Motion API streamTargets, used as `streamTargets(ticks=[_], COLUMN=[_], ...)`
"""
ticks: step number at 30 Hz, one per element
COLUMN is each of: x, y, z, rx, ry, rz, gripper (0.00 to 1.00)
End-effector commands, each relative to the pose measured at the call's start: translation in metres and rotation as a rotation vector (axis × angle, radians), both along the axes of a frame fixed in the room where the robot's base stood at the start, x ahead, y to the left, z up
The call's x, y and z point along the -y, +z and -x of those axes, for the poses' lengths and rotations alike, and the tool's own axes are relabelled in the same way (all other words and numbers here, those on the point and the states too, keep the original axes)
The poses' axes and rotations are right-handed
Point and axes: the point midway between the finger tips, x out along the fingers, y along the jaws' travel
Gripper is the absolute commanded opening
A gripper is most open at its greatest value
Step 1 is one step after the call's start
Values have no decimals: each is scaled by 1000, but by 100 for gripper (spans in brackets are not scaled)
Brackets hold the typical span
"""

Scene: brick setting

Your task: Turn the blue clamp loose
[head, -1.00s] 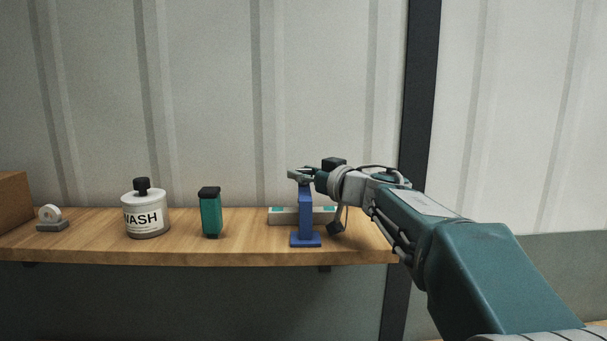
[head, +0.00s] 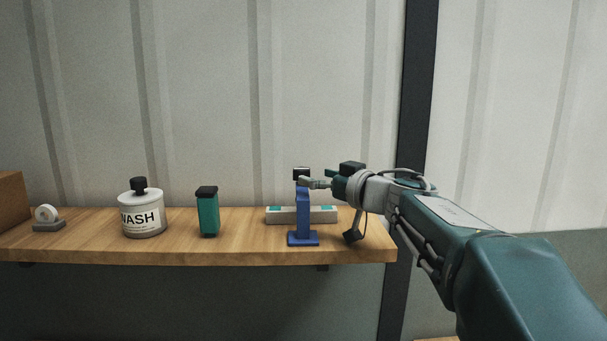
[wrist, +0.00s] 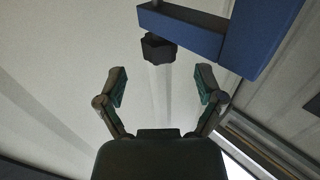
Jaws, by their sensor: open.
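The blue clamp (head: 303,217) stands upright on the wooden shelf, on a flat blue base. A black knob (head: 301,173) shows at its top. In the wrist view the blue clamp (wrist: 192,32) crosses the upper right, and its dark faceted knob (wrist: 158,48) hangs off the arm's end. My gripper (head: 314,183) is at the right of the clamp's top in the head view. In the wrist view my gripper (wrist: 161,78) is open and empty, with the knob ahead of the gap between its fingertips.
A grey and teal bar (head: 325,215) lies behind the clamp on the wooden shelf (head: 255,245). Left of it stand a green container (head: 208,213), a white WASH bottle (head: 140,218) and a small grey holder with a white disc (head: 47,217). A dark post (head: 417,110) rises at the right.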

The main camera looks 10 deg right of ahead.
Motion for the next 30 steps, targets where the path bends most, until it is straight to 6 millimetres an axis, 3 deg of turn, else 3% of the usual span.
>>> streamTargets(ticks=[6, 12, 30], x=[24, 35, 35], y=[0, -1, 4], z=[39, 58, 61], rx=[1, 0, 29], ry=[-4, -2, -46], rz=[1, 1, 2], gripper=[87, 87, 87])
